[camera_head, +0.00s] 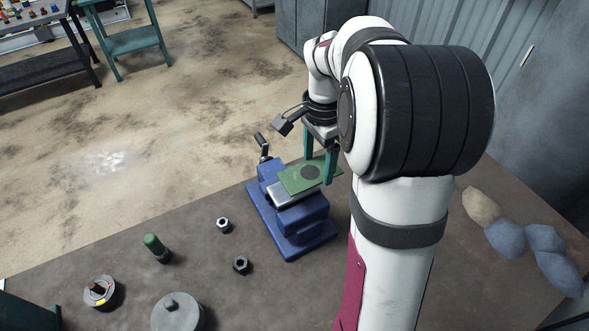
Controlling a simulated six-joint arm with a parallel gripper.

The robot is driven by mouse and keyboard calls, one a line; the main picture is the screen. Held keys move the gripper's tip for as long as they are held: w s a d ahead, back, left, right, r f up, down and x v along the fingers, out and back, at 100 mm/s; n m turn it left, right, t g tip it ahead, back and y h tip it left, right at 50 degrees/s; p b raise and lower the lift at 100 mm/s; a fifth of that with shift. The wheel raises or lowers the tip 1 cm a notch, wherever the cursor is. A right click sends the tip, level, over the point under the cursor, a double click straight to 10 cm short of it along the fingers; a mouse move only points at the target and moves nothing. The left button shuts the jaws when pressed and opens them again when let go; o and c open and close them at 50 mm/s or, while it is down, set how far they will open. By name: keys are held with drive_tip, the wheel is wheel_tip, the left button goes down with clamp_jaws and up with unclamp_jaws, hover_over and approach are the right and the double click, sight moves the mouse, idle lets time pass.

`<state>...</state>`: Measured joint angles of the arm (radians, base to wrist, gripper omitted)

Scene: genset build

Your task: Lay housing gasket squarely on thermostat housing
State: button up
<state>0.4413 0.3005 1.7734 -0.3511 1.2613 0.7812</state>
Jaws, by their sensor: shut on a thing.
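The housing gasket appears to be the flat green plate (293,181) with a dark round area in it. My gripper (320,170), with teal fingers, is shut on its right side, partly hidden behind my arm. The gasket is over a light grey block (284,196) on a blue vise-like fixture (293,228); this block may be the thermostat housing. The gasket looks shifted and turned against the block, whose near edge shows below it. I cannot tell whether they touch.
On the brown table, two dark nuts (224,225) (241,265), a green-topped cylinder (155,246), a round grey part (176,315) and a round part with coloured marks (99,291) lie left. Crumpled cloths (505,239) lie right. A dark handle (262,144) sticks up behind the fixture.

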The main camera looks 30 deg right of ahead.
sight(302, 164)
drive_tip(key=w+a+f, duration=0.2)
drive_tip(key=shift+w, duration=0.35)
drive_tip(key=shift+w+a+f, duration=0.1)
drive_tip(key=shift+f, duration=1)
drive_tip(key=shift+w+a+f, duration=0.1)
drive_tip(key=shift+f, duration=0.95)
drive_tip(key=shift+f, duration=0.15)
drive_tip(key=o, duration=1.2)
drive_tip(key=shift+c, duration=0.2)
wheel_tip(302, 164, up, 12)
drive_tip(key=shift+r, duration=0.2)
drive_tip(key=s+a+f+n+y, duration=0.1)
drive_tip(key=s+a+n, duration=0.5)
drive_tip(key=s, duration=0.6)
drive_tip(key=s+a+f+n, duration=0.3)
drive_tip(key=s+a+n, duration=0.3)
drive_tip(key=s+a, duration=0.5)
drive_tip(key=shift+s+f+n+y, duration=0.2)
drive_tip(key=shift+s+n+y, duration=0.15)
drive_tip(key=shift+s, duration=0.3)
drive_tip(key=shift+a, duration=0.1)
